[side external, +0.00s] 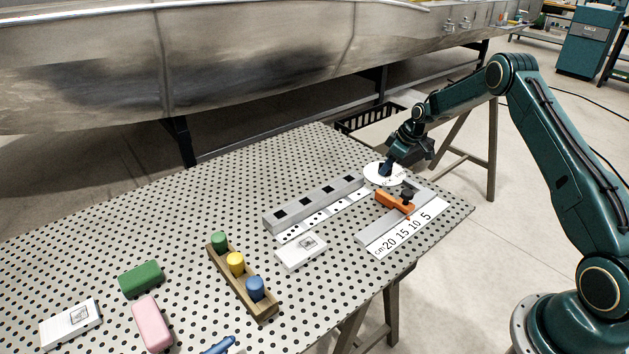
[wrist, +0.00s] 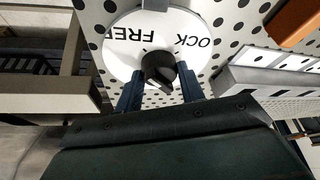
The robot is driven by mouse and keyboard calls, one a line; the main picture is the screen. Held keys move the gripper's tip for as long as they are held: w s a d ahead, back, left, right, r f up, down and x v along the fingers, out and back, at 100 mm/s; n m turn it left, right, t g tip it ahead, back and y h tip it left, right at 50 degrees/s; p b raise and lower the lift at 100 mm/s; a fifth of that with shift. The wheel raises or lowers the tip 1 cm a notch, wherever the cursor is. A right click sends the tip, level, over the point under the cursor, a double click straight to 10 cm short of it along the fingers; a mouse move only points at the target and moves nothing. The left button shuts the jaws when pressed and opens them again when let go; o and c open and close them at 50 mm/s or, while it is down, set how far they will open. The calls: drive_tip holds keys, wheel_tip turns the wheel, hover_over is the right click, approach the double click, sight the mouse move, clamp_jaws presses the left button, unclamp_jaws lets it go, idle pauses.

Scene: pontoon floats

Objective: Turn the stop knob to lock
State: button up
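The stop knob (wrist: 158,68) is black and sits at the middle of a round white dial (wrist: 118,62). The dial carries the word FREE at its left and a partly cut-off LOCK at its right in the wrist view. I cannot tell for sure which word the knob points to. My gripper (wrist: 161,82) has its two dark blue fingers apart, one on each side of the knob, with small gaps showing. In the side view my gripper (side external: 386,170) is low over the white dial (side external: 371,172) and hides the knob.
A grey rail (side external: 315,203) lies to the left. A wooden rack (side external: 240,276) with coloured pegs and loose blocks stand farther left. The table edge is near the dial.

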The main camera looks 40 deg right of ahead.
drive_tip(key=c, duration=0.3)
drive_tip(key=shift+m, duration=0.5)
drive_tip(key=m, duration=0.1)
drive_tip(key=m+h, duration=0.1)
drive_tip(key=m, duration=0.1)
drive_tip(key=shift+a+m+t+h, duration=0.2)
drive_tip(key=shift+m+t+h, duration=0.1)
drive_tip(key=m+h, duration=0.1)
drive_tip(key=m, duration=0.2)
drive_tip(key=shift+m, duration=0.3)
drive_tip(key=m+h, duration=0.1)
drive_tip(key=m, duration=0.1)
drive_tip(key=m+g+h, duration=0.1)
drive_tip(key=m, duration=0.2)
drive_tip(key=shift+w+a, duration=0.15)
drive_tip(key=shift+a, duration=0.05)
drive_tip(key=m+g, duration=0.1)
drive_tip(key=m, duration=0.1)
drive_tip(key=m+h, duration=0.1)
drive_tip(key=m, duration=0.1)
drive_tip(key=shift+w+m+g, duration=0.1)
drive_tip(key=shift+m+g, duration=0.3)
